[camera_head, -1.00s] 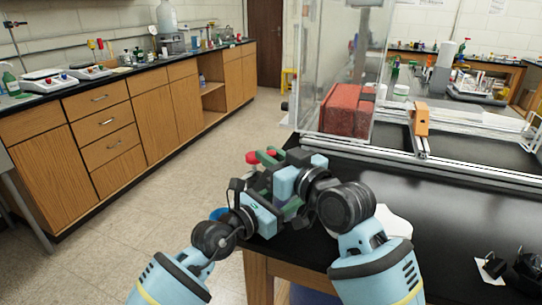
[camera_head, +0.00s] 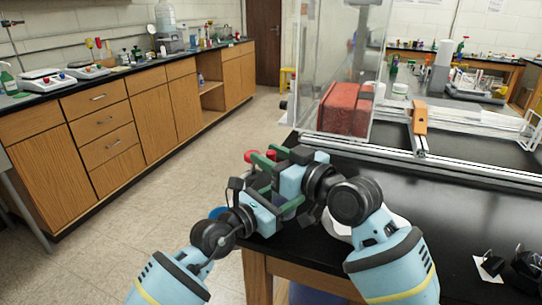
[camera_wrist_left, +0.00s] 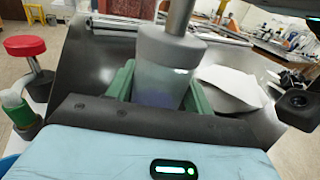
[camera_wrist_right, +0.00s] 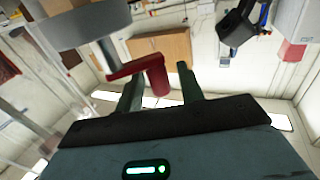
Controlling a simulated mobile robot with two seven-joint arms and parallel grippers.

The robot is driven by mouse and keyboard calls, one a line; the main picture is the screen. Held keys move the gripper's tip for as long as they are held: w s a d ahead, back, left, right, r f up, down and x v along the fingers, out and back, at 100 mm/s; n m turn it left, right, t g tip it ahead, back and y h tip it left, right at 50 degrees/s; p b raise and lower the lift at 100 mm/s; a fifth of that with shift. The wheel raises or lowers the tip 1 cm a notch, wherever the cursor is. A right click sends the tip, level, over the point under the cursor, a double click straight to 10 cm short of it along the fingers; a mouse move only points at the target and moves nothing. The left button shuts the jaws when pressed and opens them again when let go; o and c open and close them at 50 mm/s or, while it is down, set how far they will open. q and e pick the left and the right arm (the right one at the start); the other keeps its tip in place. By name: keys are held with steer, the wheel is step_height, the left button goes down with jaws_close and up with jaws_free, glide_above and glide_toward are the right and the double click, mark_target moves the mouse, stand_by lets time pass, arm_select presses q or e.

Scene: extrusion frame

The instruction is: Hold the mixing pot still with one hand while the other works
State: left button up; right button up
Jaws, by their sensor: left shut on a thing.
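The mixing pot, a grey translucent cup (camera_wrist_left: 165,62) with a metal rod rising from its top, stands between my left gripper's green fingers (camera_wrist_left: 160,88) in the left wrist view. My left gripper is shut on it. In the right wrist view a red crank handle (camera_wrist_right: 156,76) hangs below a grey round body (camera_wrist_right: 85,22). Its end is between the fingers of my right gripper (camera_wrist_right: 160,90), with gaps visible beside it, so the gripper looks open. In the head view my right gripper (camera_head: 264,160) is just above the left one, and the arms largely hide the pot.
A black bench (camera_head: 450,215) extends to the right, with an aluminium rail frame (camera_head: 440,165), an orange block (camera_head: 420,118) and red bricks (camera_head: 345,108) behind a clear panel. A white object (camera_wrist_left: 230,88) lies near the pot. Open floor lies left, before wooden cabinets (camera_head: 155,105).

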steer(key=v, duration=1.2)
stand_by(0.6)
steer(key=shift+s+a+r+m+t+h, duration=0.1)
steer(key=shift+s+a+m+t+h, duration=0.5)
steer(key=shift+a+m+t+h, duration=0.55)
steer(key=shift+s+a+f+m+t+h, duration=0.1)
steer(key=shift+s+a+m+t+h, duration=0.65)
steer(key=shift+h, duration=0.7)
steer(key=shift+s+a+r+m+t+h, duration=0.1)
steer(key=shift+s+a+m+t+h, duration=0.5)
steer(key=shift+m+h, duration=0.6)
steer(key=shift+w+a, duration=0.1)
steer(key=shift+w, duration=0.05)
steer(key=shift+w, duration=0.1)
